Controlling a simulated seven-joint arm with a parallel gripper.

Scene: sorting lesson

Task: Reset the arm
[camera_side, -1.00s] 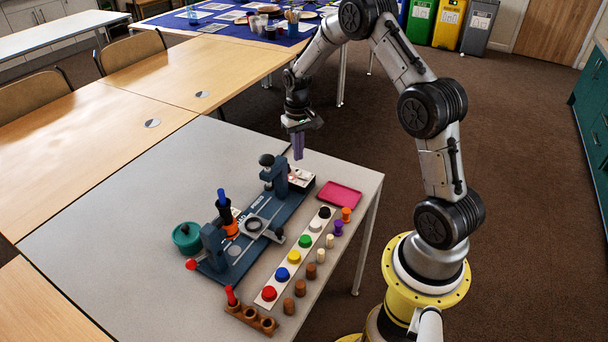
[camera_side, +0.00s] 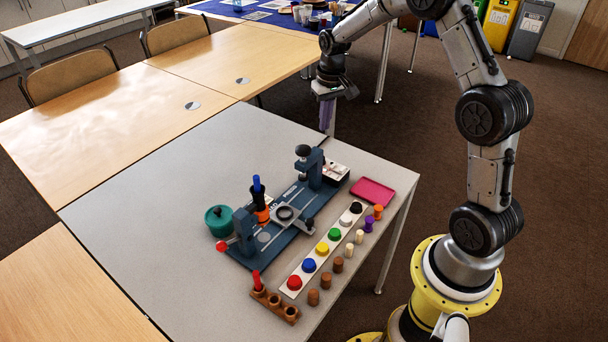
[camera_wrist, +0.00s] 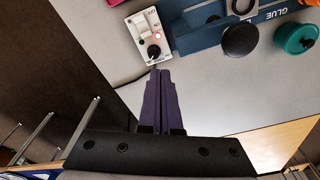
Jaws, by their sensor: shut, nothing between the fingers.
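My gripper (camera_side: 326,130) hangs above the far edge of the grey table (camera_side: 150,215) in the side view, its purple fingers pointing down. In the wrist view the two fingers of my gripper (camera_wrist: 160,73) lie together with nothing between them. Their tips appear just below a white switch box (camera_wrist: 150,38) with a black knob, which is on the table. The switch box also shows in the side view (camera_side: 335,173), partly behind the blue press. The exact height of the fingers above the table is hard to tell.
A blue press fixture (camera_side: 300,232) stands mid-table, with a teal pot (camera_side: 219,220) to its left. A white strip (camera_side: 343,222) with coloured buttons, several pegs, a pink tray (camera_side: 372,191) and a brown peg holder (camera_side: 274,305) lie nearby. The table's left part is clear.

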